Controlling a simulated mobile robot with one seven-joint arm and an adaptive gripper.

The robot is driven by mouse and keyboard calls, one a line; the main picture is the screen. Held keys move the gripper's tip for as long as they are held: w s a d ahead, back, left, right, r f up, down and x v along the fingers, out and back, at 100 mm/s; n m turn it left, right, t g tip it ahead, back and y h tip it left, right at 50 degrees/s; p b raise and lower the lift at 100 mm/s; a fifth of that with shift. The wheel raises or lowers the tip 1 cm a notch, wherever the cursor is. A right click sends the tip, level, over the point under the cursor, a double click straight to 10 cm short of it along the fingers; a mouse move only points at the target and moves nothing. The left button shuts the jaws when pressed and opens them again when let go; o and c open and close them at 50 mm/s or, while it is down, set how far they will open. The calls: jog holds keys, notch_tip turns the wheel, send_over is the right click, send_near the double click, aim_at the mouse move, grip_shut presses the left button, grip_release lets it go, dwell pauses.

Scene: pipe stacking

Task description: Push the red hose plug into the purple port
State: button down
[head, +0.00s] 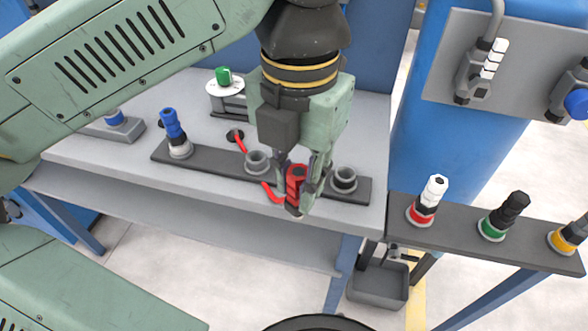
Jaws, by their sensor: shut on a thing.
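My gripper (304,192) is shut on the red hose plug (296,177) and points down in front of the dark rack strip on the grey bench. The plug looks roughly upright. Its red hose (269,190) runs from a hole in the bench top, passes behind the rack, and curves up to the plug's lower end. I cannot see a purple port in this view. The ports in sight on the right shelf have red, green and yellow rings, each with a plug in it.
The rack strip (212,163) has a blue plug (172,125) and empty grey sockets (257,162) (344,179). A dark shelf (455,234) holds white (434,188), black (512,203) and grey plugs. A bin (378,285) is below.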

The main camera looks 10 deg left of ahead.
jog(key=shift+r, duration=0.1)
jog(key=shift+r+p, duration=3.05)
jog(key=shift+r, duration=0.9)
